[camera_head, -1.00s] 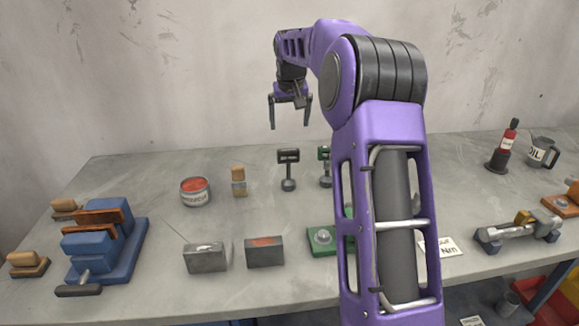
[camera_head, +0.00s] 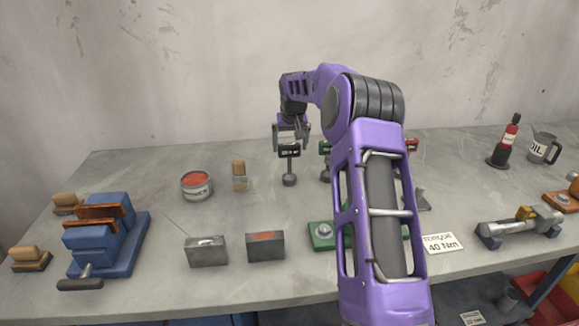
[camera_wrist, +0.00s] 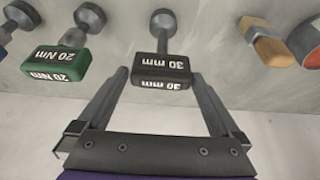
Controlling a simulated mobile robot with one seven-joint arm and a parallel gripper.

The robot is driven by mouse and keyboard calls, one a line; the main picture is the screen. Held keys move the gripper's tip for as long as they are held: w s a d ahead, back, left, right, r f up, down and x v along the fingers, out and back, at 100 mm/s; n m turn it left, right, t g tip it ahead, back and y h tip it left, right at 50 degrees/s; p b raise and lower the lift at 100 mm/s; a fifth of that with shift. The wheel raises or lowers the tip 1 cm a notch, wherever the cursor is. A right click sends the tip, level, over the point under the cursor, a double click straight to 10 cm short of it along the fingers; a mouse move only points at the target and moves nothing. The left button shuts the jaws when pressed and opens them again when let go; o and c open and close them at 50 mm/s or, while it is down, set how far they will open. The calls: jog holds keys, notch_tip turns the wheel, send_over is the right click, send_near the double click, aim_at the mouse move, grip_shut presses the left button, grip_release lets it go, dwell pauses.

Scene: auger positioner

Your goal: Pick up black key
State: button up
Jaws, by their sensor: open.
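The black key (camera_head: 289,166) stands upright on the bench, with a flat black head on a grey stem and round foot. My gripper (camera_head: 291,140) is at the height of the key's head in the head view, with a finger on either side. The fingers look apart from the head, with a gap on each side; whether they touch it is not clear.
A green key (camera_wrist: 55,62) labelled "20 Nm" stands beside the black one. A wooden-handled brush (camera_head: 240,176) and an open tin (camera_head: 197,186) stand on the other side. Two grey boxes (camera_head: 207,251) sit nearer the front. A blue vise (camera_head: 105,240) is at left.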

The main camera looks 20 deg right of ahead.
aim_at(289, 152)
jog(key=x, duration=0.4)
jog(key=shift+a+f, duration=0.1)
jog(key=c, duration=1.2)
